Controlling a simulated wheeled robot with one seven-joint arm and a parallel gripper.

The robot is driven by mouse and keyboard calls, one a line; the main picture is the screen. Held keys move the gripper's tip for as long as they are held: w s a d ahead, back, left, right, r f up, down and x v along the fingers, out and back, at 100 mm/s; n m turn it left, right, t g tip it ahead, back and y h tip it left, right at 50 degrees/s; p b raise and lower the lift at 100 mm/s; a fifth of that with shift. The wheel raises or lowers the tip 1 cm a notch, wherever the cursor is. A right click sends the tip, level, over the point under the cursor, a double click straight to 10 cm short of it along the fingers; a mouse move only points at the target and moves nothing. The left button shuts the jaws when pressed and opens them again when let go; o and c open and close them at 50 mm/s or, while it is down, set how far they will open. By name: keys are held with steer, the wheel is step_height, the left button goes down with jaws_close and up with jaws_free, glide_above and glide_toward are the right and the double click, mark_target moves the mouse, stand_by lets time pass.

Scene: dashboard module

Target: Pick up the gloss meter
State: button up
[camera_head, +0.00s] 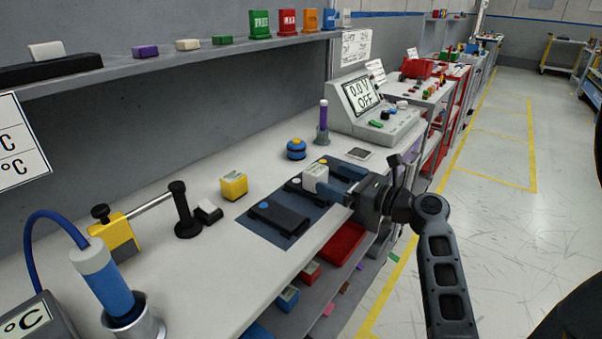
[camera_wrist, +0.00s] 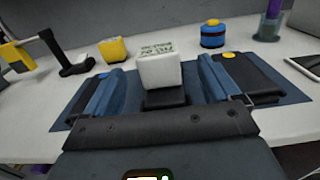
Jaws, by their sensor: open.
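A white block (camera_head: 315,174) with small dark lettering on top shows in both views. No label is legible, so I cannot confirm that it is the gloss meter. In the wrist view the white block (camera_wrist: 159,72) stands between my gripper's two blue fingers (camera_wrist: 160,88), with a visible gap on each side. A black piece (camera_wrist: 166,99) shows just below it. My gripper (camera_head: 336,181) is open and reaches over the dark blue mat (camera_head: 246,229) from the right. A black device with a blue button (camera_head: 279,218) lies on the mat's near end; another has a yellow button (camera_wrist: 229,56).
A yellow block (camera_head: 234,186), a blue round button unit (camera_head: 296,149) and a purple stick in a holder (camera_head: 323,122) stand behind the mat. Red and blue bins sit below the bench edge.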

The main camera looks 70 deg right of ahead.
mark_target(309, 167)
steer(key=x, duration=0.7)
steer(key=shift+w+a+r+p, duration=0.15)
steer(key=shift+r+p, duration=0.1)
steer(key=shift+p, duration=0.15)
steer(key=shift+w+f, duration=0.1)
steer(key=shift+w, duration=0.3)
steer(key=shift+c, duration=0.3)
steer(key=c, duration=1.2)
steer(key=shift+r, duration=0.2)
